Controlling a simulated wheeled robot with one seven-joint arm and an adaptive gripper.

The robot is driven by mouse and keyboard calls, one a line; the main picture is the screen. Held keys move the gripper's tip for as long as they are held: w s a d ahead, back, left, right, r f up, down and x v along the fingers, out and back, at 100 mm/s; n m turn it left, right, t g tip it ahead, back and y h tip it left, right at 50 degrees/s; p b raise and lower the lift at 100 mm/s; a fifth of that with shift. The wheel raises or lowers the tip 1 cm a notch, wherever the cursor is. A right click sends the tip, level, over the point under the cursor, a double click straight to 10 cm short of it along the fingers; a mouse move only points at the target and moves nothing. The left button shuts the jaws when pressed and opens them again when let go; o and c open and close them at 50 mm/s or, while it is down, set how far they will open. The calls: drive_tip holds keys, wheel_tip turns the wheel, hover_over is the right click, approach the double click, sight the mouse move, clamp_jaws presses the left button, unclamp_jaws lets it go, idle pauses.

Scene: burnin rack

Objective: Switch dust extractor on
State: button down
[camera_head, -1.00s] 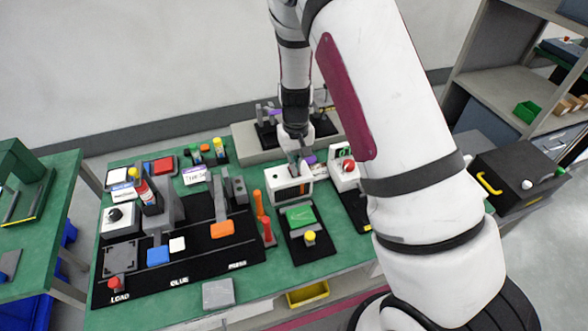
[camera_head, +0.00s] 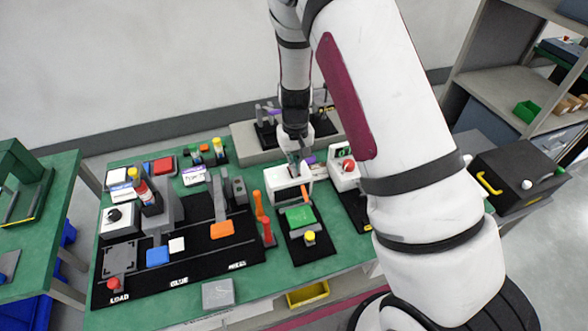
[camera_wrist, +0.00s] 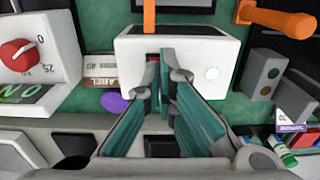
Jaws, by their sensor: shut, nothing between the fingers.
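My gripper (camera_head: 297,167) points down at a white box (camera_head: 277,180) near the back middle of the green table. In the wrist view, the fingertips (camera_wrist: 164,66) are together and empty, in front of a dark slot on the box (camera_wrist: 190,45). They hide much of the slot, and I cannot tell whether they touch it. No readable label shows which device is the dust extractor.
A black fixture with a green board (camera_head: 300,215) lies in front.

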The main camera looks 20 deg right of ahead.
drive_tip(key=shift+r+p, duration=0.75)
drive_tip(key=shift+r, duration=2.4)
drive_tip(key=shift+r, duration=0.1)
drive_tip(key=s+r+t, duration=0.1)
drive_tip(key=s+r, duration=0.2)
drive_tip(key=r, duration=0.4)
drive_tip(key=s+a+r+t+y, duration=0.1)
drive_tip(key=s+r, duration=0.2)
drive_tip(key=r, duration=0.4)
drive_tip(key=s+r+t, duration=0.1)
drive_tip(key=s+r, duration=0.2)
drive_tip(key=r, duration=0.4)
drive_tip(key=s+r+t, duration=0.1)
drive_tip(key=s+r, duration=0.2)
drive_tip(key=s, duration=0.3)
drive_tip(key=s+r, duration=0.3)
drive_tip(key=s, duration=0.3)
drive_tip(key=s+d+r+t+h, duration=0.1)
drive_tip(key=s+r, duration=0.2)
drive_tip(key=s, duration=0.3)
drive_tip(key=shift+s+t, duration=0.3)
drive_tip(key=shift+s, duration=0.05)
